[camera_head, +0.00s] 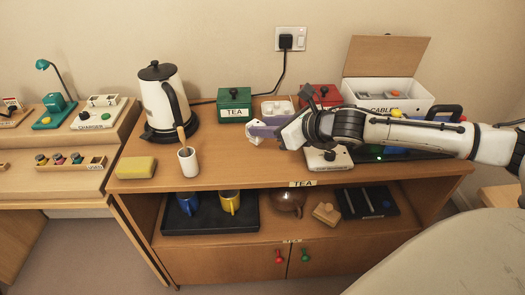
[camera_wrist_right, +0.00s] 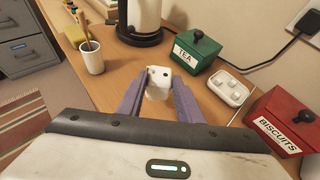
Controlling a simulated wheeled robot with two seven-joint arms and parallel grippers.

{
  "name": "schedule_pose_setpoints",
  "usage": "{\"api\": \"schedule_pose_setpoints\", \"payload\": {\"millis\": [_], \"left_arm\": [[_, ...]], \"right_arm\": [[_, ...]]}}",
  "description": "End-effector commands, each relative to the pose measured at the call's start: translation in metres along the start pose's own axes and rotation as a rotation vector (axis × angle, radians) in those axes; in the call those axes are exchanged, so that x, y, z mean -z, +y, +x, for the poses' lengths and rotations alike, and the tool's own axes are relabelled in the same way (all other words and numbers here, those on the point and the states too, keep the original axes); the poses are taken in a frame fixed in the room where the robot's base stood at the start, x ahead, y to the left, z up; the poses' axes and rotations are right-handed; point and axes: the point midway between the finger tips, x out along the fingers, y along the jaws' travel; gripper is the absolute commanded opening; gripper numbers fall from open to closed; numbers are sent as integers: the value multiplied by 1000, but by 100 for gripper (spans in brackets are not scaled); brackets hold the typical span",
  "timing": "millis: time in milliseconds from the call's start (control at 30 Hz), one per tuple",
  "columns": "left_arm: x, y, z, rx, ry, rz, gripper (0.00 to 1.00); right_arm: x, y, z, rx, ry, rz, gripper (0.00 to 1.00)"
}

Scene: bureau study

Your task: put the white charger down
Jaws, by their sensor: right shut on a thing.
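The white charger (camera_wrist_right: 158,82) is a small white block with two dark dots on its face. It is held between the two purple fingers of my right gripper (camera_wrist_right: 157,97). In the head view my right gripper (camera_head: 266,131) reaches in from the right, over the middle of the wooden cabinet top (camera_head: 225,172). The charger (camera_head: 255,138) shows there at the fingertips. I cannot tell whether it touches the top. My left gripper is not in view.
A green TEA box (camera_head: 234,109), a white tray (camera_wrist_right: 229,88) and a red BISCUITS box (camera_wrist_right: 279,117) stand behind. A kettle (camera_head: 161,98), a cup (camera_head: 188,163) and a yellow sponge (camera_head: 136,168) stand left. The front middle of the top is clear.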

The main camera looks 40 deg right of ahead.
Motion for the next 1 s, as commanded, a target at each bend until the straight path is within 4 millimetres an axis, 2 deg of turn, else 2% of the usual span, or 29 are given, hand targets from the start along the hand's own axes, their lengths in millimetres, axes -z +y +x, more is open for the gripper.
{"api": "schedule_pose_setpoints", "payload": {"millis": [33,267,467,767,800,900,1000], "left_arm": [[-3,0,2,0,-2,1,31],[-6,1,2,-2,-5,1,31],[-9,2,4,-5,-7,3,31],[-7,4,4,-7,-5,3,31],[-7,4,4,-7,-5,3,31],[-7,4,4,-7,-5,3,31],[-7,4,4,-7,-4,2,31]], "right_arm": [[10,1,5,-1,2,3,1],[25,1,13,0,0,1,1],[50,3,25,1,0,4,1],[53,2,26,1,-1,0,1],[54,2,27,2,0,0,34],[53,2,26,1,0,0,51],[53,2,26,1,0,0,51]]}}
